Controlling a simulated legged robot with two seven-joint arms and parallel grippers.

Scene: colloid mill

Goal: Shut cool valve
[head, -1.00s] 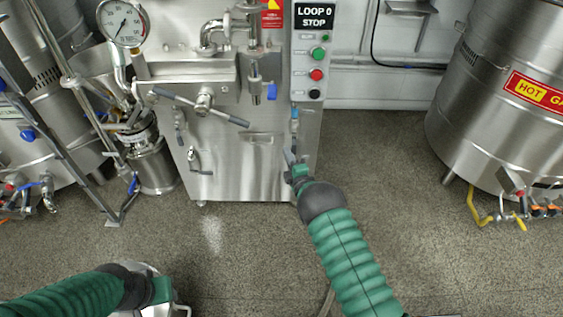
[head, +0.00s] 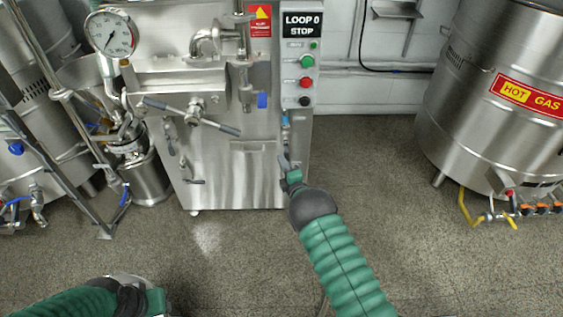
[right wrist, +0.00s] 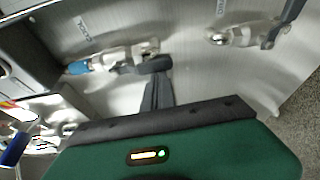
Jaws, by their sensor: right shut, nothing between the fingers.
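My right gripper (head: 284,160) is shut and empty at the lower right of the steel mill front, just below a small valve with a blue fitting (head: 285,128). In the right wrist view this valve (right wrist: 115,56) lies along the panel, with its blue end to the left. The gripper's dark fingers (right wrist: 158,88) are close against its right end; I cannot tell whether they touch. The fingers partly hide the handle there.
A second valve with a grey lever (right wrist: 245,36) is on the same panel. The button panel (head: 303,75) stands above my right gripper. A cross-handle (head: 195,112) sticks out of the mill. A hot gas tank (head: 490,110) is at right; the floor between is clear.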

